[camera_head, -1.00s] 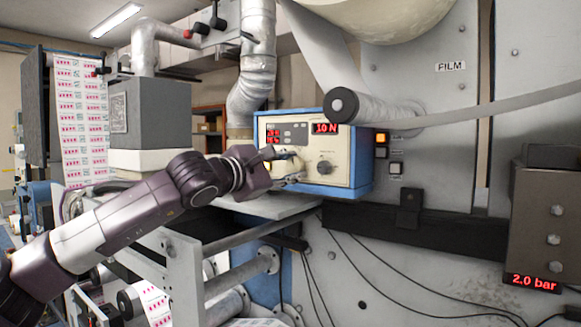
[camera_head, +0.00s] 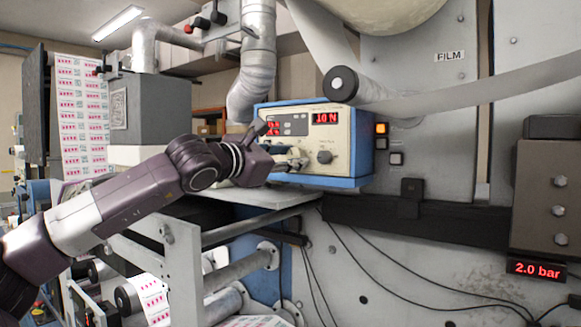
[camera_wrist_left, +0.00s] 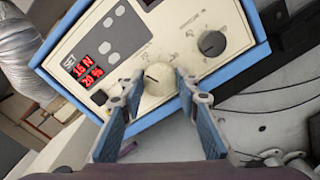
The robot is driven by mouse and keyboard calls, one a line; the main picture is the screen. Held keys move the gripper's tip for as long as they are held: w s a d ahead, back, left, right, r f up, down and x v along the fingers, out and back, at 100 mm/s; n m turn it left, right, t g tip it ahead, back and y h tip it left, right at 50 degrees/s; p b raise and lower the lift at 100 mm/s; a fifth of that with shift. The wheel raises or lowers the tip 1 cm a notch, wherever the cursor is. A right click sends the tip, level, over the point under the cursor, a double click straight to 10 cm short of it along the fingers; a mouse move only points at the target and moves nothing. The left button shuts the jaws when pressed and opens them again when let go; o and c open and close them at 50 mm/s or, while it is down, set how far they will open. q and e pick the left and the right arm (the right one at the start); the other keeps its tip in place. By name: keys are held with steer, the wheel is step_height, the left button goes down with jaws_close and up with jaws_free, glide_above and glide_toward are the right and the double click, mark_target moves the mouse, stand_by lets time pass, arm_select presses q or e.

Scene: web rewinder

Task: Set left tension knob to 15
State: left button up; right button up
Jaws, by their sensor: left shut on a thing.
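In the head view the gripper (camera_head: 292,160) reaches the box's front from the left and hides the left knob. The left display (camera_wrist_left: 87,71) appears to read 15 N above 20 % in the wrist view. My right gripper is not in view.
A dark right knob (camera_wrist_left: 212,43) sits close beside my fingers. The right display (camera_head: 326,118) reads 10 N. A film roller (camera_head: 342,84) juts out at the box's upper right, and a metal duct (camera_head: 254,75) runs down behind it.

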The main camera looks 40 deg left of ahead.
arm_select(q)
steer(key=shift+n+b, duration=1.35)
steer(key=shift+n, duration=0.15)
steer(key=o, duration=1.2)
steer(key=shift+c, duration=0.2)
steer(key=shift+s, duration=0.1)
steer(key=s+d, duration=0.1)
steer(key=s, duration=1.1)
steer(key=shift+d, duration=0.15)
steer(key=shift+w, duration=0.1)
